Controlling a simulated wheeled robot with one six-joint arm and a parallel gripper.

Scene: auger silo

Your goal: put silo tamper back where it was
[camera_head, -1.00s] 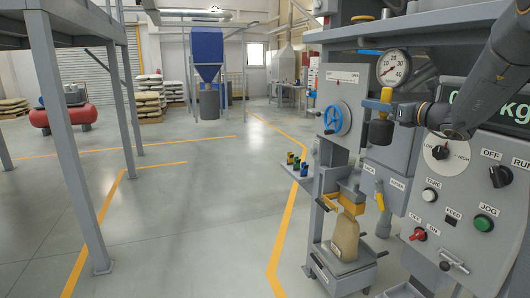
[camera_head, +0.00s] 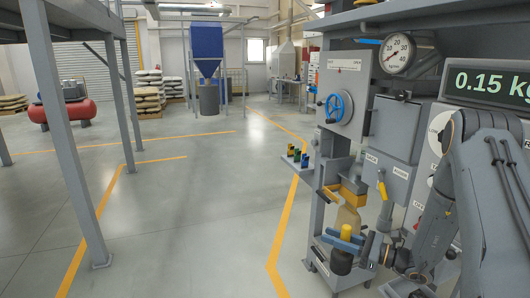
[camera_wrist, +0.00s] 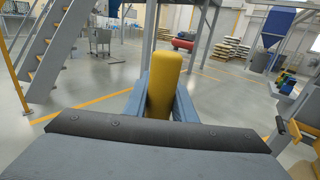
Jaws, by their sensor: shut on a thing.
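The silo tamper (camera_head: 341,262) has a yellow handle on top and a dark cylindrical head. It is upright, low in front of the bagging spout in the head view. My gripper (camera_head: 344,243) is shut on its handle with blue-grey fingers. In the wrist view the yellow handle (camera_wrist: 165,82) stands between the two fingers, and the dark head is hidden. A tan bag (camera_head: 348,218) hangs behind the tamper under the spout, its lower part covered by the tamper and gripper. I cannot tell whether the tamper touches anything below.
A control cabinet with a blue handwheel (camera_head: 338,107), a dial gauge (camera_head: 397,53) and a display reading 0.15 kg (camera_head: 492,83) stands behind my arm. A small shelf (camera_head: 297,162) with coloured items juts out at its left. The floor to the left is open.

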